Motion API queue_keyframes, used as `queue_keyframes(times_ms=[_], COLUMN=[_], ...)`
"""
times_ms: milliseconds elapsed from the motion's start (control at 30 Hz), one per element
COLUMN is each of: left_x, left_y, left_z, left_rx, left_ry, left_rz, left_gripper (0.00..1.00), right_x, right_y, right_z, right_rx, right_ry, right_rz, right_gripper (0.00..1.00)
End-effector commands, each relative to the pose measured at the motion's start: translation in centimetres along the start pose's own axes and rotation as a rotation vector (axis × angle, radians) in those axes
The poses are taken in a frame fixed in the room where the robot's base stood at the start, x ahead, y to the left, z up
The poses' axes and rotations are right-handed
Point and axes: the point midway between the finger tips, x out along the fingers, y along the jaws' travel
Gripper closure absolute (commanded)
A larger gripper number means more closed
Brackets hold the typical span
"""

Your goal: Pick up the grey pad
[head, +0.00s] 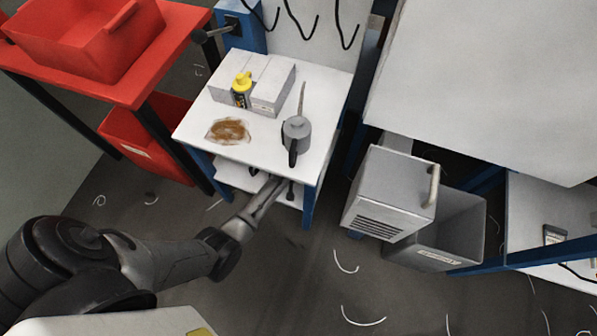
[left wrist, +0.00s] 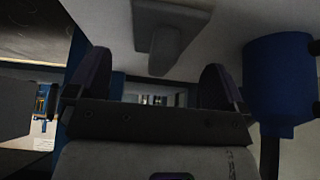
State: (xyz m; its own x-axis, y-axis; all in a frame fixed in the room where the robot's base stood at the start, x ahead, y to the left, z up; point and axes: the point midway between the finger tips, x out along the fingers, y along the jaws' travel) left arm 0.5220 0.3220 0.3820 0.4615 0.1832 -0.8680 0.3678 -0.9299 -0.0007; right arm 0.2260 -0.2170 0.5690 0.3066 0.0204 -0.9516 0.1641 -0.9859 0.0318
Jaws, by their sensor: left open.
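A grey block-like thing with a narrower raised part, which looks like the grey pad (left wrist: 172,22), shows at the top of the left wrist view against a pale surface. My left gripper (left wrist: 156,85) is open, its two dark fingers apart on either side below that thing. Nothing shows held between them, and the fingers look apart from the pad. In the head view my left gripper (head: 268,196) reaches to the low shelf under the white workbench (head: 200,122). The pad cannot be made out there. My right gripper is in neither view.
A blue rounded thing (left wrist: 278,85) stands close on the right in the left wrist view. On the bench are a grey can (head: 297,132), a yellow bottle (head: 241,88), boxes and a brown-stained cloth (head: 228,131). A grey cabinet (head: 388,193) stands to the right.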

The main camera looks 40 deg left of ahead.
Motion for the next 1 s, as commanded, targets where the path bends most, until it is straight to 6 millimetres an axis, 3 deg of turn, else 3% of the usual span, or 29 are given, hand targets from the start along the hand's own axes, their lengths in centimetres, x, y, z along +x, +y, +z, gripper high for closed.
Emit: queue_keyframes(times_ms=[33, 200, 600, 1000], left_x=[1.2, 2.8, 3.2, 3.2], left_y=[0.0, 0.0, 0.0, 0.0], left_z=[0.2, 0.2, 0.0, 0.0], left_rx=[0.000, -0.001, -0.001, -0.001], left_ry=[0.001, 0.000, 0.001, 0.001], left_rz=[0.000, 0.000, 0.001, 0.001], left_gripper=[0.02, 0.02, 0.02, 0.39], right_x=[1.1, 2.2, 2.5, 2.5], right_y=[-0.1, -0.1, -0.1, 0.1], right_z=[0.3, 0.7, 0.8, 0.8], right_rx=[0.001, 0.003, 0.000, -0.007], right_ry=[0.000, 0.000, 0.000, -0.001], right_rz=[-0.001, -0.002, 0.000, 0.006], right_gripper=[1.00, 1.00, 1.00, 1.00])
